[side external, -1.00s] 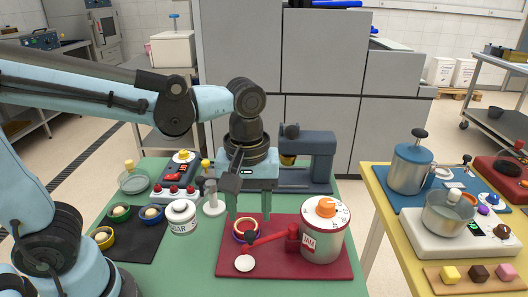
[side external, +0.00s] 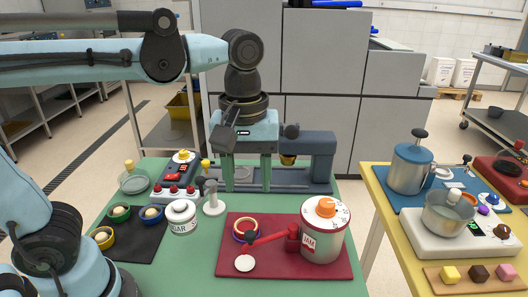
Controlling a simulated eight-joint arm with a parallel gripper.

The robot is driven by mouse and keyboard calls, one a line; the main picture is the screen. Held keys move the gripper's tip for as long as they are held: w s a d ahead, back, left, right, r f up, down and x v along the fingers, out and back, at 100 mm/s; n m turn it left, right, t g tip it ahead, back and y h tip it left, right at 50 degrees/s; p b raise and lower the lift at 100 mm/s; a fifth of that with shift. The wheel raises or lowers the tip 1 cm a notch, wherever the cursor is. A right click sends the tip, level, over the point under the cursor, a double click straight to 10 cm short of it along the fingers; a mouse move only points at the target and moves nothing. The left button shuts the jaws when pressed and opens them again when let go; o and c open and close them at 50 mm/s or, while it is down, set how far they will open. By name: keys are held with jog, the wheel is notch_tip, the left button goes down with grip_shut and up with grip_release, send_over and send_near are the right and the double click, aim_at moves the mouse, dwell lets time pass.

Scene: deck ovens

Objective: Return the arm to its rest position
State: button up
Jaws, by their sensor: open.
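My gripper (side external: 246,172) hangs pointing down in the side external view, above the green table. Its two green-tipped fingers are apart with nothing between them. It is clear of the red board (side external: 285,268) and in front of the dark grey machine (side external: 318,150) in the picture. A ring-shaped piece (side external: 246,229) with purple and orange bands sits on the red board. A white jam pot (side external: 323,240) with an orange knob stands beside it, and a red arm with a pale round end reaches out from the pot.
A sugar jar (side external: 182,217), a white stand (side external: 213,198) and a red-buttoned panel (side external: 174,191) stand left of my gripper. Several coloured bowls sit on a black mat (side external: 135,243). A yellow table (side external: 395,242) with pots is at right. Grey cabinets (side external: 325,55) stand behind.

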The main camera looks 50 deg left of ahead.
jog(key=a+f+m+t, duration=0.6)
jog(key=a+m+t, duration=0.1)
jog(key=a+m, duration=0.2)
jog(key=shift+w+a+f, duration=0.25)
jog(key=shift+w, duration=0.1)
